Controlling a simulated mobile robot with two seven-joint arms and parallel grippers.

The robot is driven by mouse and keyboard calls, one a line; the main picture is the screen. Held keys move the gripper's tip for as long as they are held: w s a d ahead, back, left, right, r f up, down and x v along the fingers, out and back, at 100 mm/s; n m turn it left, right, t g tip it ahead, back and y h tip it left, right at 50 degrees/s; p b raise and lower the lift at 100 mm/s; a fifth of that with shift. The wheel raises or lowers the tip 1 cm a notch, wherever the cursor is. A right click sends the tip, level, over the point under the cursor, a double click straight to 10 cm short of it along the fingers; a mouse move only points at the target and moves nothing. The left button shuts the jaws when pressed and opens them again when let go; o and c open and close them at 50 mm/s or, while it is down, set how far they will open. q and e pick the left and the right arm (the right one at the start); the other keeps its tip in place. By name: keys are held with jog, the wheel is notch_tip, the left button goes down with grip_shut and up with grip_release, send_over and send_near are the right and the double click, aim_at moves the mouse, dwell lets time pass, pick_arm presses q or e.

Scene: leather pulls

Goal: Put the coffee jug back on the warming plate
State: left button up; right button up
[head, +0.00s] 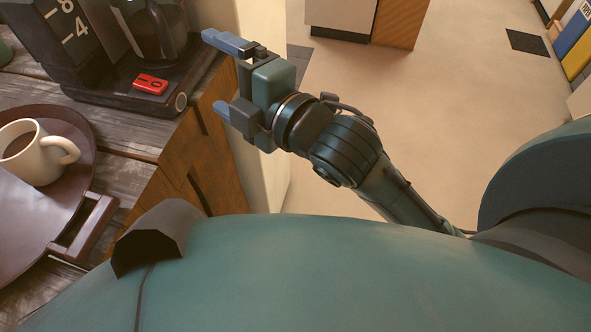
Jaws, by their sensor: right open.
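The coffee jug (158,27) is dark glass with a black handle. It shows at the top left, cut off by the upper edge of the head view. It stands upright at the black base of the coffee machine (120,98); I cannot tell whether it sits fully on the warming plate, which is hidden beneath it. My right gripper (226,80) is open and empty, to the right of the machine and apart from the jug, its blue-tipped fingers pointing left. My left gripper is not in view.
A red switch (151,84) and a round knob are on the machine's front. A cream mug (38,152) of dark drink stands on a brown tray (84,140) at the left. The wooden counter (135,140) ends beside my right gripper; open floor lies beyond.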

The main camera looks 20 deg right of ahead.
jog(key=s+d+f+m+g+h, duration=0.1)
jog(key=s+d+f+m, duration=0.1)
jog(key=f+m, duration=0.4)
jog(key=s+d+f+m+g+h, duration=0.2)
jog(key=s+f+m, duration=0.3)
jog(key=f, duration=0.9)
jog(key=s+d+f+m+g+h, duration=0.1)
jog(key=s+d+f+m, duration=0.2)
jog(key=f+m, duration=0.4)
notch_tip(320, 180, down, 3)
jog(key=shift+s+d+f+m+h, duration=0.1)
jog(key=shift+s+d+m+h, duration=0.2)
jog(key=shift+d, duration=0.45)
